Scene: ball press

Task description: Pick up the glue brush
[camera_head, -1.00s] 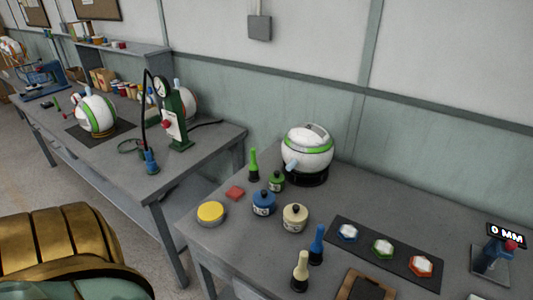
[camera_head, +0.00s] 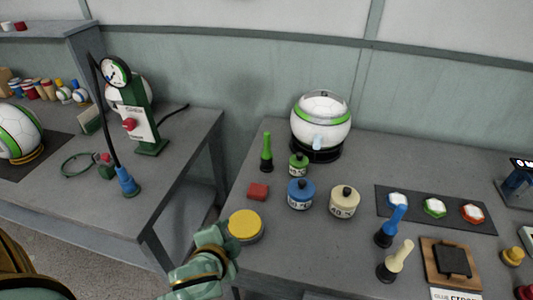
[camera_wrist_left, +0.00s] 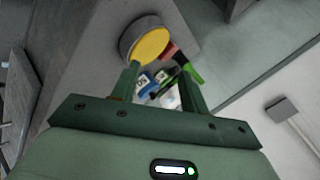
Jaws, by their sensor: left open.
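Three brush-like tools with coloured handles and dark lower ends stand on the right bench: a green one (camera_head: 266,152) at the back left, a blue one (camera_head: 391,226) and a cream one (camera_head: 394,262) at the front right. I cannot tell which the task means. My left gripper (camera_head: 226,238) is at the bench's front left corner, beside a yellow-topped round tin (camera_head: 245,226). It is open and empty in the left wrist view (camera_wrist_left: 160,78), where the green handle (camera_wrist_left: 193,73) shows beyond the fingers. My right gripper is not in view.
Green (camera_head: 299,164), blue (camera_head: 300,194) and cream (camera_head: 344,202) pots stand mid-bench, with a red block (camera_head: 258,191) to their left. A white-green ball machine (camera_head: 321,122) is behind. A dark mat (camera_head: 470,222) holds hexagonal pieces. A gap separates the left bench (camera_head: 188,128).

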